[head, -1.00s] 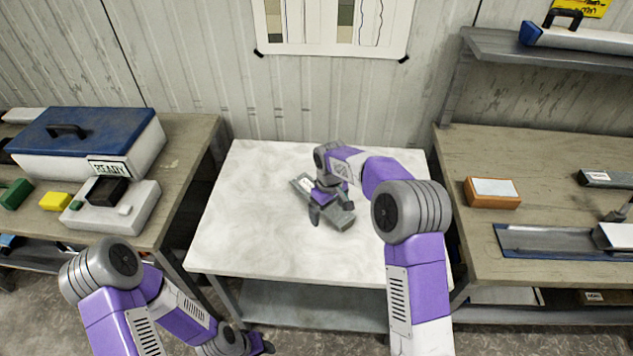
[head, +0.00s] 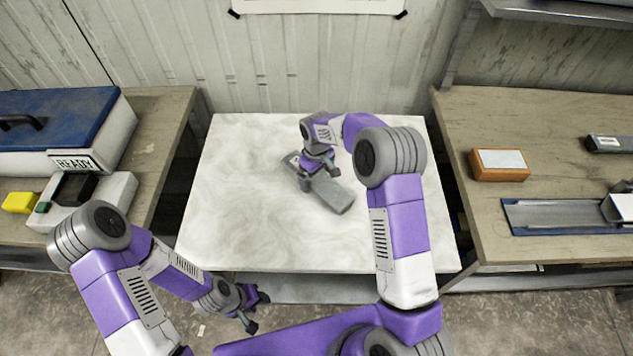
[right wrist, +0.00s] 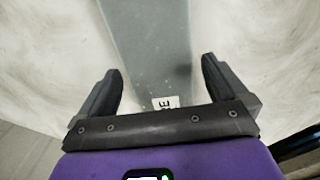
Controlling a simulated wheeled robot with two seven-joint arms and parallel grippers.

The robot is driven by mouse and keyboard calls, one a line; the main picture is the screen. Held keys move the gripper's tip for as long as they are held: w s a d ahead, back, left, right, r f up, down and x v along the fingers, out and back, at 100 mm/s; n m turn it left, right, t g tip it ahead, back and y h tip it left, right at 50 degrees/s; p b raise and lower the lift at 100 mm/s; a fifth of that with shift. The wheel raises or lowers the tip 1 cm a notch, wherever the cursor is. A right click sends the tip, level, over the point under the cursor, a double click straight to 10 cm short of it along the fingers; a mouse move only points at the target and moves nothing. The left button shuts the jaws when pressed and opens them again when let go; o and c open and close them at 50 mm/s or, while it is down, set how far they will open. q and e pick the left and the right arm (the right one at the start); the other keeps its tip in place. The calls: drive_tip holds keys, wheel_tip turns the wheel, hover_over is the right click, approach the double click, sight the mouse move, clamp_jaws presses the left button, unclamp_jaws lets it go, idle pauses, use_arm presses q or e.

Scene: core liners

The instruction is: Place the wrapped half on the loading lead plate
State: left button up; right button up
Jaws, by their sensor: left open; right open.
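A long grey bar with a small white label (head: 337,194), perhaps the wrapped half, lies slantwise on the white table. It also shows in the right wrist view (right wrist: 155,50), running between the fingers. My right gripper (head: 318,174) is above the bar's far left part. In the right wrist view its fingers (right wrist: 162,92) are spread, one on either side of the bar, apart from it. My left gripper (head: 251,308) is open and empty, low in front of the table. I cannot pick out the loading lead plate for certain.
The white table (head: 240,230) is otherwise clear. The right bench holds an orange block (head: 499,172), a metal tray (head: 560,213) and a dark grey block (head: 606,144).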

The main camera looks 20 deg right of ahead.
drive_tip(key=shift+f, duration=0.1)
drive_tip(key=c, duration=1.7)
drive_tip(key=shift+w, duration=0.1)
clamp_jaws()
